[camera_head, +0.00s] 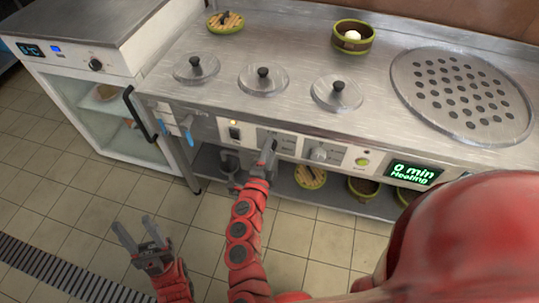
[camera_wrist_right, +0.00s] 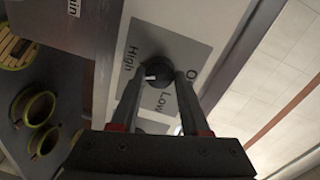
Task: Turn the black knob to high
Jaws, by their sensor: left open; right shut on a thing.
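The black knob (camera_wrist_right: 153,66) sits on a grey plate (camera_wrist_right: 184,48) marked High, Low and Off in the right wrist view. Its white mark points to the left side, toward the gap between High and Low. My right gripper (camera_head: 268,147) reaches the front panel; in the wrist view its two fingers (camera_wrist_right: 163,76) are on either side of the knob, shut on it. In the head view the gripper hides the knob. My left gripper (camera_head: 138,233) is open and empty, above the floor at the left.
The steel counter (camera_head: 215,97) has several small lids, a round perforated plate (camera_head: 462,92) and a green-rimmed bowl (camera_head: 353,37). A silver knob (camera_head: 318,153) and a display (camera_head: 414,173) reading "0 min Heating" are right of my gripper. Bowls stand on the shelf below.

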